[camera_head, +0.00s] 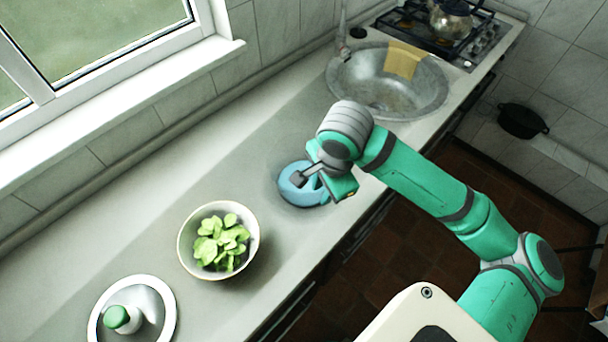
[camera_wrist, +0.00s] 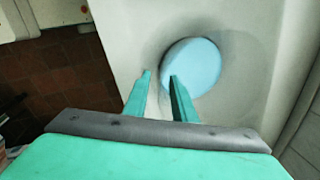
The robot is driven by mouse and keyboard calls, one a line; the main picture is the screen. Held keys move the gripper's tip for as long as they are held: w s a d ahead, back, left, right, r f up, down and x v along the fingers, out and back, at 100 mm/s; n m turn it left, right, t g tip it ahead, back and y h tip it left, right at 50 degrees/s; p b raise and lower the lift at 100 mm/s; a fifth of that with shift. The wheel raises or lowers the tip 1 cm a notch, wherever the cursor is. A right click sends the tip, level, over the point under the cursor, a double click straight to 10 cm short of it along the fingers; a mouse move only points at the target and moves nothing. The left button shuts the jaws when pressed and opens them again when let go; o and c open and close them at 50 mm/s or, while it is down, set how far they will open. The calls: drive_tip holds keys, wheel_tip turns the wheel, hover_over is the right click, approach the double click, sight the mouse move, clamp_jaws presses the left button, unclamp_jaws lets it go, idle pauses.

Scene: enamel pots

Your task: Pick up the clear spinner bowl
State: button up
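A round, light blue piece (camera_head: 292,190), which looks like the clear spinner bowl, sits on the counter in the middle of the head view. In the wrist view it shows as a pale blue disc (camera_wrist: 198,62), with its left edge near my fingers. My gripper (camera_head: 316,180) is at the right side of this piece and hides part of it. In the wrist view my gripper (camera_wrist: 160,76) is open, with a gap between its fingers. The right finger overlaps the disc's edge and the left finger is outside it. I cannot tell whether they touch.
A cream bowl (camera_head: 184,246) of green leaves (camera_head: 222,243) stands to the left. A white round lid (camera_head: 95,325) with a green knob (camera_head: 116,317) is at the lower left. A metal sink (camera_head: 365,88) with a yellow cloth (camera_head: 404,60) is beyond. The counter's front edge runs close by.

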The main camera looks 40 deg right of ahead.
sight(318, 203)
drive_tip(key=shift+w+d+f, duration=0.1)
drive_tip(key=shift+w+f, duration=0.1)
drive_tip(key=shift+f, duration=0.7)
drive_tip(key=shift+w+d+f, duration=0.15)
drive_tip(key=shift+f, duration=0.7)
drive_tip(key=shift+w+d+f, duration=0.1)
drive_tip(key=shift+w+f, duration=0.1)
drive_tip(key=shift+f, duration=0.7)
clamp_jaws()
